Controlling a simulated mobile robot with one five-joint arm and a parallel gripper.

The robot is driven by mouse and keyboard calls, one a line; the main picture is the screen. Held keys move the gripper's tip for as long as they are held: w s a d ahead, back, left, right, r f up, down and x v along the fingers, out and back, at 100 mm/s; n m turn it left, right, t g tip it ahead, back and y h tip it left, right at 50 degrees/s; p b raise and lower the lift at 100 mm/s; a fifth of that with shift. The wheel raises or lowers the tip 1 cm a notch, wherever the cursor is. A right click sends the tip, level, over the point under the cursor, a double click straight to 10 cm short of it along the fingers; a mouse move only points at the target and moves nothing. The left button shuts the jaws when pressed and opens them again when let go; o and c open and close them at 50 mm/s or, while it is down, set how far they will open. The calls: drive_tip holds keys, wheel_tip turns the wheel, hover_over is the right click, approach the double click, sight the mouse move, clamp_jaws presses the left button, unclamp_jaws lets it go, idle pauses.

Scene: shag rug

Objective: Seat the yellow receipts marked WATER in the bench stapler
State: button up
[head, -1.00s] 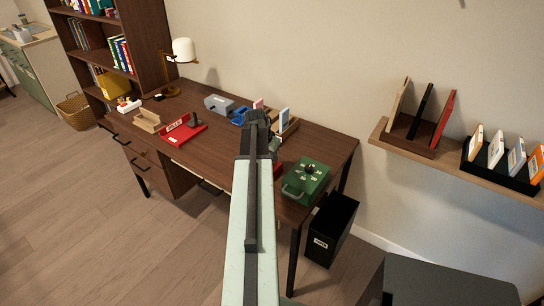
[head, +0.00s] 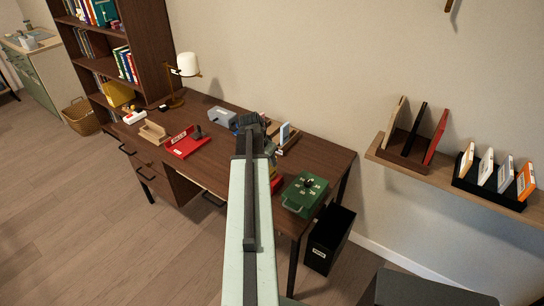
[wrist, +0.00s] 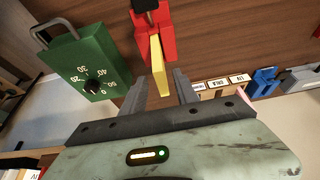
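In the wrist view, a yellow slab (wrist: 159,70), which looks like the yellow receipts, stands with its far end between the red sides of a red device (wrist: 168,38) with a black top part. The device looks like the bench stapler. No WATER marking is readable. My gripper (wrist: 158,84) is open, its two dark fingers on either side of the slab's near end, with gaps visible. Whether the slab is fully seated I cannot tell. In the head view, my arm largely hides this spot; a bit of red (head: 276,184) shows beside it.
A green box with a dial (head: 305,194) stands close by at the desk's right end; it also fills the wrist view's upper left (wrist: 85,65). A red tray (head: 186,143), wooden holder (head: 154,132) and lamp (head: 186,66) are farther left. A black bin (head: 330,240) stands below.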

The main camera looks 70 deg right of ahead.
drive_tip(key=p+v, duration=0.1)
drive_tip(key=v, duration=0.2)
drive_tip(key=shift+a+r, duration=0.1)
drive_tip(key=shift+r, duration=0.05)
drive_tip(key=shift+w, duration=0.1)
drive_tip(key=w+a+f+n+t+y, duration=0.15)
drive_tip(key=w+a+n, duration=0.75)
drive_tip(key=w+a, duration=1.55)
drive_tip(key=w+a+n+y, duration=0.1)
drive_tip(key=w+a+n, duration=0.2)
drive_tip(key=a, duration=1.6)
drive_tip(key=w+a+n+y, duration=0.2)
drive_tip(key=a+n, duration=0.7)
drive_tip(key=a, duration=1)
drive_tip(key=shift+w+a+f, duration=0.2)
drive_tip(key=shift+w+a, duration=0.1)
drive_tip(key=shift+w, duration=0.1)
